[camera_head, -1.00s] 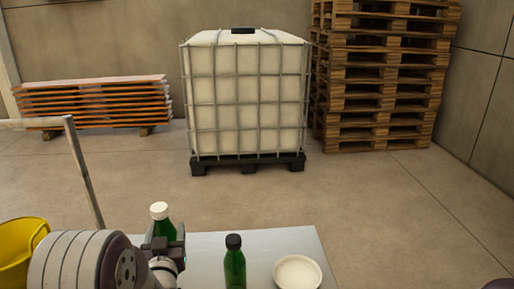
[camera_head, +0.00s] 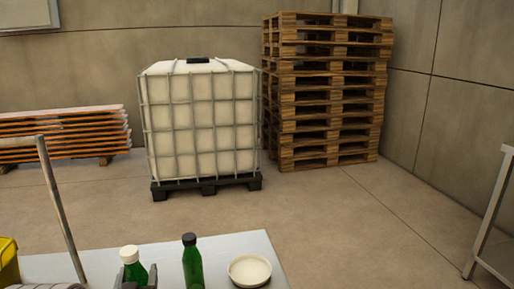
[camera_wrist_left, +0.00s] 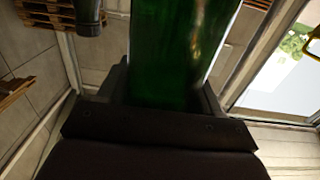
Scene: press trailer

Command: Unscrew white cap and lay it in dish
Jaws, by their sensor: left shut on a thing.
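My left gripper (camera_head: 137,281) is shut on a green bottle (camera_head: 134,272) with a white cap (camera_head: 129,253), at the bottom left of the head view. The cap is on the bottle's neck. The bottle looks upright; its base is out of view, so I cannot tell whether it touches the table. In the left wrist view, the green glass (camera_wrist_left: 178,50) stands between the dark fingers (camera_wrist_left: 165,85). A white round dish (camera_head: 249,270) lies on the table at the right and looks empty. My right gripper is not in view.
A second green bottle (camera_head: 192,266) with a dark cap stands between the held bottle and the dish. The pale table (camera_head: 222,247) ends just right of the dish. A yellow container (camera_head: 8,262) is at the left edge. A caged tank (camera_head: 201,125) and stacked pallets (camera_head: 325,90) stand behind.

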